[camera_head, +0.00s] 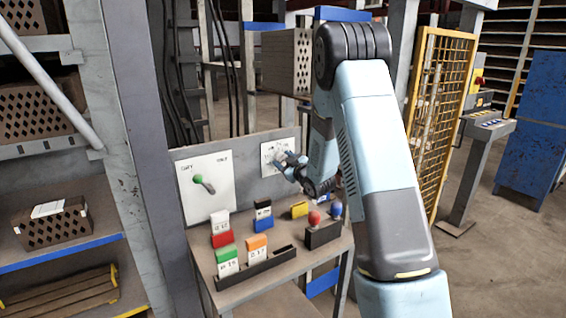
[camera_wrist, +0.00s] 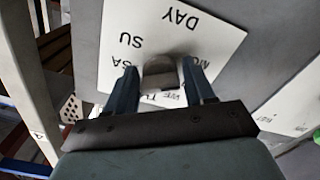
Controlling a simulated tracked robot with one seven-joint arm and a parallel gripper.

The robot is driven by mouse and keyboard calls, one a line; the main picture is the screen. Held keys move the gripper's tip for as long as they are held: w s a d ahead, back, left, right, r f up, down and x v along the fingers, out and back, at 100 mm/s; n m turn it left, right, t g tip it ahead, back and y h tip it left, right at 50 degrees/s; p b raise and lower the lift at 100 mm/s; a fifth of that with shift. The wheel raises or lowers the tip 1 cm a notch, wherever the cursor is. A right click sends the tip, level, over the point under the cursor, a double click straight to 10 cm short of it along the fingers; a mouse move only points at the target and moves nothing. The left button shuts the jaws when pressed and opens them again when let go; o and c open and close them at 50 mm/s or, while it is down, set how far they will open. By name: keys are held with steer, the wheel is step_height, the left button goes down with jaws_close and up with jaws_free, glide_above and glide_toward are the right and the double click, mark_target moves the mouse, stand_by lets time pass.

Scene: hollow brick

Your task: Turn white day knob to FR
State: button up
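The white day plate (camera_wrist: 115,45) is on the grey panel and appears upside down in the wrist view, with DAY, SU and SA legible and MO, WE and TH partly covered. The pale day knob (camera_wrist: 161,72) sits between the two blue fingers of my gripper (camera_wrist: 162,76). The fingers stand apart on either side of the knob; firm contact on both sides cannot be made out. FR and the knob's pointing direction are hidden or unclear. In the head view, my gripper (camera_head: 285,160) is in front of the day plate (camera_head: 267,152) and covers much of it.
A second white plate (camera_head: 208,203) with a green-tipped lever (camera_head: 203,182) is to the left on the panel. Below, the table (camera_head: 210,262) holds several coloured labelled blocks and a dark box (camera_head: 322,236) with red and blue knobs. Another plate (camera_wrist: 290,105) is at right in the wrist view.

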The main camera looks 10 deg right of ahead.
steer(key=c, duration=0.6)
steer(key=shift+a, duration=0.25)
steer(key=shift+d, duration=0.15)
